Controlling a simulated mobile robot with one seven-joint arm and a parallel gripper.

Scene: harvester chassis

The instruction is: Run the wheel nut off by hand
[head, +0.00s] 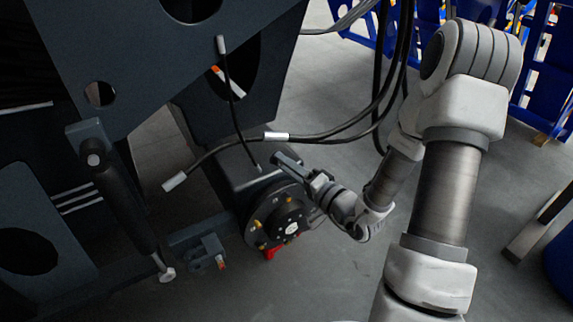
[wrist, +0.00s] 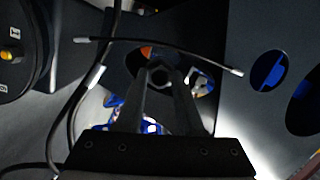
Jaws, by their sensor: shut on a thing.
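The wheel hub (head: 288,222) is a dark round disc low on the chassis, with several brass-coloured nuts or studs around its face. Part of it shows at the left edge of the wrist view (wrist: 14,50), with one yellow stud (wrist: 8,57). My gripper (head: 284,159) is above the hub, apart from its face. In the wrist view my gripper (wrist: 161,80) has its two dark fingers close together, shut on a small dark hexagonal nut (wrist: 160,75) at the tips. The nut is too small and hidden to make out in the head view.
Black hoses (head: 232,140) hang loose close to my gripper, and one crosses left of the fingers in the wrist view (wrist: 97,75). Dark chassis plates (head: 120,50) with holes stand left and above. Blue racks (head: 545,75) stand at the back right. Grey floor (head: 345,265) is clear beside the hub.

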